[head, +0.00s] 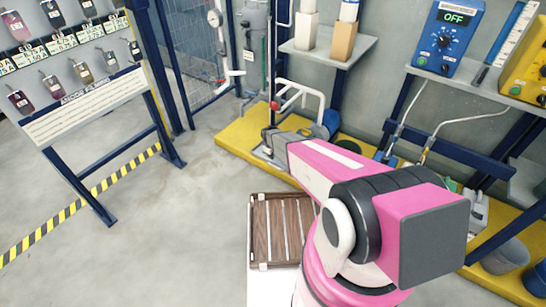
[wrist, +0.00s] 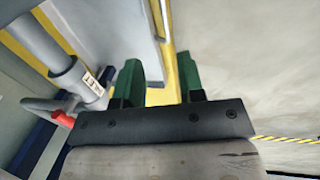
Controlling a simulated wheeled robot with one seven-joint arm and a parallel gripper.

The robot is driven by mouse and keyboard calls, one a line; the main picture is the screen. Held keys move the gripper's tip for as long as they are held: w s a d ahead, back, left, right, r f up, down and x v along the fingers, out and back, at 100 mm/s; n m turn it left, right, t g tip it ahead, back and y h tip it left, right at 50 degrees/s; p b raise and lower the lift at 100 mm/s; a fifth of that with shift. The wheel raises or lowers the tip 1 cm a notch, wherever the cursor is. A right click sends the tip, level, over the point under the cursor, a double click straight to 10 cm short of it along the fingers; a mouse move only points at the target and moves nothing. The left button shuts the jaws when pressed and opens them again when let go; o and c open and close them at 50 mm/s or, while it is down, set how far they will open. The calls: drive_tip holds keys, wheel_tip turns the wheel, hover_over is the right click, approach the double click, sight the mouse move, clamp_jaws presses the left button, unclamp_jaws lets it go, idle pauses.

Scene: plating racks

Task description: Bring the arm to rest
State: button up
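My pink arm (head: 325,165) reaches forward from the lower right in the head view. Its far end is over the yellow floor strip, near the grey pipework. My gripper (wrist: 160,84) shows in the wrist view with its two green fingers well apart. Nothing shows held between them; only a yellow edge and pale floor lie beyond. In the head view the fingers are too small and partly hidden to make out.
A grey pipe with a red handle (wrist: 62,118) is close left of the fingers. A slatted wooden rack (head: 283,225) is below the arm. A shelf with a blue box (head: 450,38) stands right. Floor between is clear.

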idle(0.3)
drive_tip(key=s+d+r+m, duration=0.3)
drive_tip(key=s+r, duration=0.5)
drive_tip(key=r, duration=0.3)
drive_tip(key=s+d+r+m+g+y, duration=0.1)
drive_tip(key=s+d+r+m, duration=0.3)
drive_tip(key=s+r, duration=0.5)
drive_tip(key=s+d+r+m, duration=0.3)
drive_tip(key=s+d+r, duration=0.3)
drive_tip(key=s+r, duration=0.3)
wheel_tip(320, 180, up, 4)
drive_tip(key=shift+d+r+g, duration=0.1)
drive_tip(key=shift+d+g, duration=0.2)
drive_tip(key=shift+g, duration=0.1)
drive_tip(key=shift+s, duration=0.1)
